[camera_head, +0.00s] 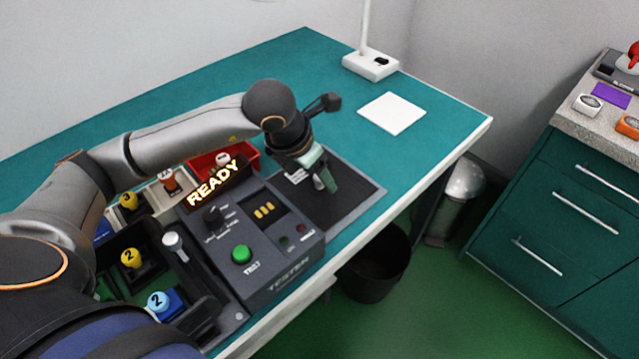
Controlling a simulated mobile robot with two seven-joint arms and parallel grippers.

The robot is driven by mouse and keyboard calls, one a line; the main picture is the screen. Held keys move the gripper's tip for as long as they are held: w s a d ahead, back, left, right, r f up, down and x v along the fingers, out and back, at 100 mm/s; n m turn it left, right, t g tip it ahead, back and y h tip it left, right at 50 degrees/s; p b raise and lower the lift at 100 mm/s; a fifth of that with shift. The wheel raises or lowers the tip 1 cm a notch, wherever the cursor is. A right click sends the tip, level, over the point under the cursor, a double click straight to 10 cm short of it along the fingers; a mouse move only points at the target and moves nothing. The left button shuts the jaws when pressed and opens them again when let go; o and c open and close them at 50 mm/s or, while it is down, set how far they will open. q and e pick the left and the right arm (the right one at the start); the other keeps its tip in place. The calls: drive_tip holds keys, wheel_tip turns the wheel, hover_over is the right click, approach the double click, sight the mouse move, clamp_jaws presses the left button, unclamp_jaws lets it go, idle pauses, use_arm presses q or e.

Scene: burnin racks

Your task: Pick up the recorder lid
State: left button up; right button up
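I cannot pick out a recorder lid for certain in this view. My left arm comes in from the left over the grey tester (278,262), which has a green button and a dark knob. My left gripper (325,182) points down above the dark mesh panel (345,200) at the tester's right end. Its grey-green fingers overlap in this view, so their opening and anything between them are unclear. A contact with the panel cannot be told. My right gripper is out of view.
A lit READY sign (215,183), a red bin (240,155) and numbered knobs (130,258) crowd the left. A flat white square (392,113) and a lamp base (370,65) are at the back right. A cabinet (560,215) stands right; the bench's far left is clear.

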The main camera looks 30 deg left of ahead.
use_arm(q)
clamp_jaws()
idle(0.4)
